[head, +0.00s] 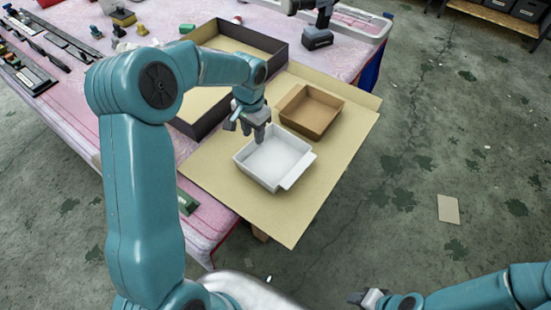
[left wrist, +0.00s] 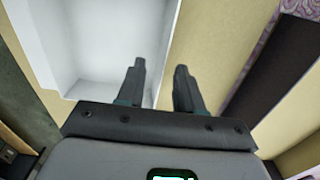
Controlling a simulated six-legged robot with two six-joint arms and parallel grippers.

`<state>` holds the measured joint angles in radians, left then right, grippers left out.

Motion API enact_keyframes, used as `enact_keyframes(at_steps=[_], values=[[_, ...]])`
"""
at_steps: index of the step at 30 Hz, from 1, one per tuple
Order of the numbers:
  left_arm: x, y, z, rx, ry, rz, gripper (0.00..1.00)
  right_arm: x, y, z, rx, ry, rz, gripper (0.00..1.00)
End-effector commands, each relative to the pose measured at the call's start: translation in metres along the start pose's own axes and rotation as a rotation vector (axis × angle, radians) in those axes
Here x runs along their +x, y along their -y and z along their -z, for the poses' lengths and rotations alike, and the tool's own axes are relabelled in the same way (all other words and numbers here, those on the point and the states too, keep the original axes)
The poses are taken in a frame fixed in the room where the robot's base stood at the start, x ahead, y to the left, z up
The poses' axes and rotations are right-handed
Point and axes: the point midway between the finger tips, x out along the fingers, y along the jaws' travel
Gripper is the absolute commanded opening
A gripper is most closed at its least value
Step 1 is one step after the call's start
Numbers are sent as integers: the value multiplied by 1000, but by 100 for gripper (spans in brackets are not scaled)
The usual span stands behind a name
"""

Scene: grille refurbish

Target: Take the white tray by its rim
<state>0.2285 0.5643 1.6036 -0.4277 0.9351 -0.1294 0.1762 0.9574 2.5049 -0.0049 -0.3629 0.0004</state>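The white tray (head: 276,163) sits empty on a tan board at the table's near corner. My left gripper (head: 256,134) is at the tray's far left rim, pointing down. In the left wrist view the open fingers (left wrist: 160,66) are apart, with the white tray's wall (left wrist: 166,45) running between them. One finger is over the inside of the tray (left wrist: 95,40), the other over the board outside. I cannot tell whether either finger touches the wall. My right gripper (head: 367,298) is low at the bottom of the head view, away from the table; its opening is unclear.
An empty brown tray (head: 311,108) stands just behind the white tray on the tan board (head: 292,222). A dark-walled box (head: 268,49) is behind and left. The floor at right is mostly clear.

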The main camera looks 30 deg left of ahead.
Motion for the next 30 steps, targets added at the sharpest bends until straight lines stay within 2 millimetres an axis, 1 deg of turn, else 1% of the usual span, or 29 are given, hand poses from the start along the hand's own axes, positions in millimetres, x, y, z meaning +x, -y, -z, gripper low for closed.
enact_keyframes(at_steps=[3,6,9,15,17,18,19,30], values=[[20,2,-1,0,6,-2,36,-7,2,0,0,0,0,43],[34,2,0,0,4,-2,36,-7,2,0,0,0,0,43],[39,2,1,0,2,0,36,-7,2,0,0,0,0,43],[40,2,1,0,2,0,36,-6,2,0,0,0,0,43],[40,2,1,0,1,0,16,-6,2,0,0,0,0,43],[40,2,1,0,1,0,3,-6,2,0,0,0,0,43],[40,2,1,0,1,0,0,-6,2,0,0,0,0,43],[40,2,1,1,3,-1,0,-6,2,0,0,0,0,43]])
